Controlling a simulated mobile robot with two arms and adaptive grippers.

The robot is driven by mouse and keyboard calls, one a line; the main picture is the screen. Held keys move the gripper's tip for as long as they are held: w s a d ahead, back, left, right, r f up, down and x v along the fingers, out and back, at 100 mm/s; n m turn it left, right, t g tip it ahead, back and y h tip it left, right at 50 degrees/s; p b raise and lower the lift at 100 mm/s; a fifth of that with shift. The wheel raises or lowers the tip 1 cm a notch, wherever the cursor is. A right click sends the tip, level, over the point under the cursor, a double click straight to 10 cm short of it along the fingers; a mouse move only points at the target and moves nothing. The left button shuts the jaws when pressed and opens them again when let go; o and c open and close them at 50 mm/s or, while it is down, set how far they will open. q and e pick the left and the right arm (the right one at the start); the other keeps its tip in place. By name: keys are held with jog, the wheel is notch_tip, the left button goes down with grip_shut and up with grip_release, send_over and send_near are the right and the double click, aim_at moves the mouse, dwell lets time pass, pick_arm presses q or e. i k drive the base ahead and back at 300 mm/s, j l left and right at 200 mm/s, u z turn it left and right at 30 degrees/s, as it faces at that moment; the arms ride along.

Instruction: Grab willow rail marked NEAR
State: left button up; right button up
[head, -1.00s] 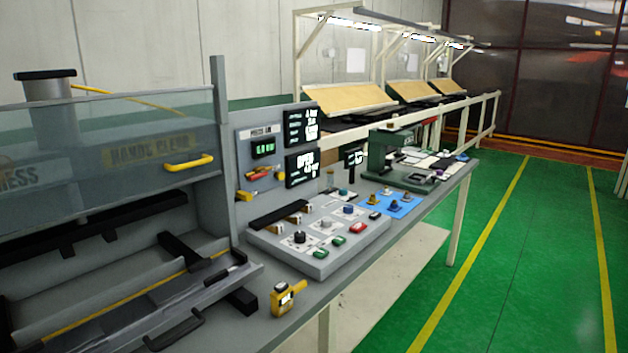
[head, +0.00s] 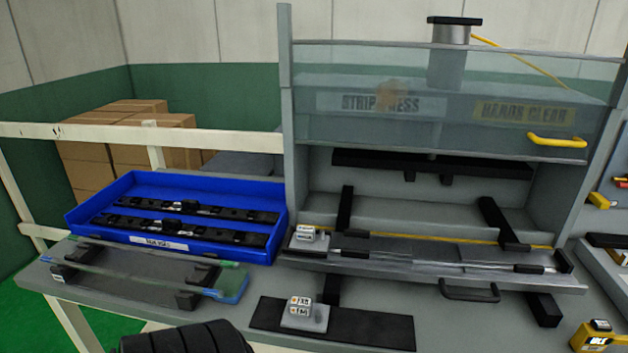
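Two long, thin, greenish rails lie across black supports on a grey stand at the left end of the bench in the head view. One is the back rail (head: 150,250); the other is the front rail (head: 130,272), closer to me. A bluish piece shows at their right end (head: 232,284). I cannot read the word NEAR on either rail, and I cannot tell for certain which is the willow one. Neither of my grippers shows; only a black ribbed part, likely of my own arm, shows at the bottom edge.
A blue tray (head: 277,225) with two black strips stands behind the rails. The strip press (head: 440,262) with a clear guard stands to the right. A black mat (head: 375,328) with a small labelled block (head: 304,313) lies in front. A yellow device (head: 592,338) sits at right.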

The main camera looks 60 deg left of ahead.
aim_at(170, 226)
jog(key=u, duration=2.8)
jog(key=k+j+z, duration=0.2)
jog(key=j, duration=0.35)
jog(key=k, duration=0.05)
